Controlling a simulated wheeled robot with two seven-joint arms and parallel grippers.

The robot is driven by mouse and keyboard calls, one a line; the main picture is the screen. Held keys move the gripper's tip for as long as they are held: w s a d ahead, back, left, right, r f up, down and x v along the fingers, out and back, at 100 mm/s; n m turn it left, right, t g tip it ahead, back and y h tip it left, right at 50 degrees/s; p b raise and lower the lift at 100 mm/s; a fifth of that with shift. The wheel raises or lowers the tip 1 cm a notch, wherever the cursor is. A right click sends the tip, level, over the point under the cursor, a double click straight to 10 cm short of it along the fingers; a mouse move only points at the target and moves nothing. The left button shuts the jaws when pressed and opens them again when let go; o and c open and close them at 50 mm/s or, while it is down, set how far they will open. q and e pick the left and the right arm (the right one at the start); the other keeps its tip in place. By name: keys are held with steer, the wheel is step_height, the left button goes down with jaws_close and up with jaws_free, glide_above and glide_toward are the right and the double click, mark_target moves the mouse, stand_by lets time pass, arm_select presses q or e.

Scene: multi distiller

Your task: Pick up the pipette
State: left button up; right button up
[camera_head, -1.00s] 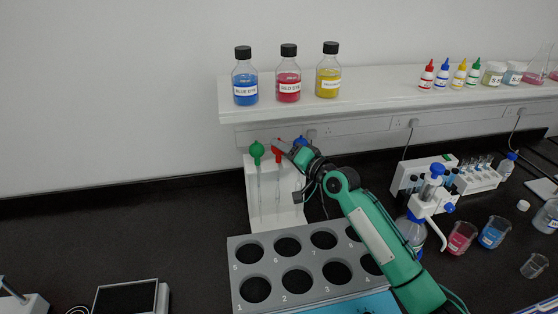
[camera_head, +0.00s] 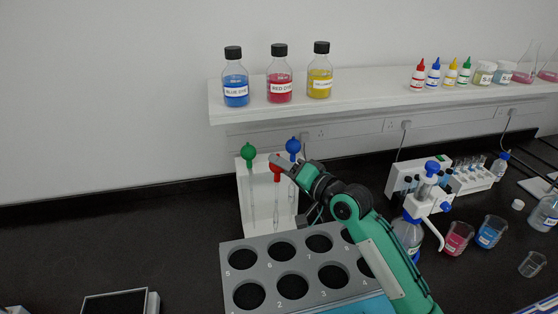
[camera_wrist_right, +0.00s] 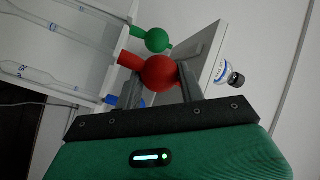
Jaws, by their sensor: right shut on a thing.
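My right gripper (camera_head: 279,163) is shut on the red bulb (camera_head: 276,171) of a pipette. The right wrist view shows the red bulb (camera_wrist_right: 160,71) between the two fingers. The glass stem (camera_head: 276,206) of this pipette hangs down in front of the white rack (camera_head: 244,200); I cannot tell whether it is clear of the rack. A green-bulbed pipette (camera_head: 249,152) is to its left and a blue-bulbed one (camera_head: 293,146) to its right, behind the gripper. The green bulb (camera_wrist_right: 157,40) also shows close by in the wrist view. My left gripper is out of view.
A grey block with numbered holes (camera_head: 262,274) stands in front of the rack. A shelf (camera_head: 380,95) with dye bottles (camera_head: 279,80) is above and behind. A dispenser bottle (camera_head: 408,236) and beakers (camera_head: 458,238) are on the right. The bench at left is mostly clear.

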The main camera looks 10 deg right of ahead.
step_height(320, 180, up, 13)
steer(key=b, duration=0.2)
steer(key=s+p, duration=0.3)
steer(key=s, duration=0.4)
steer(key=shift+s+r, duration=0.2)
steer(key=shift+r, duration=0.25)
step_height(320, 180, up, 3)
steer(key=p, duration=0.4)
stand_by(0.4)
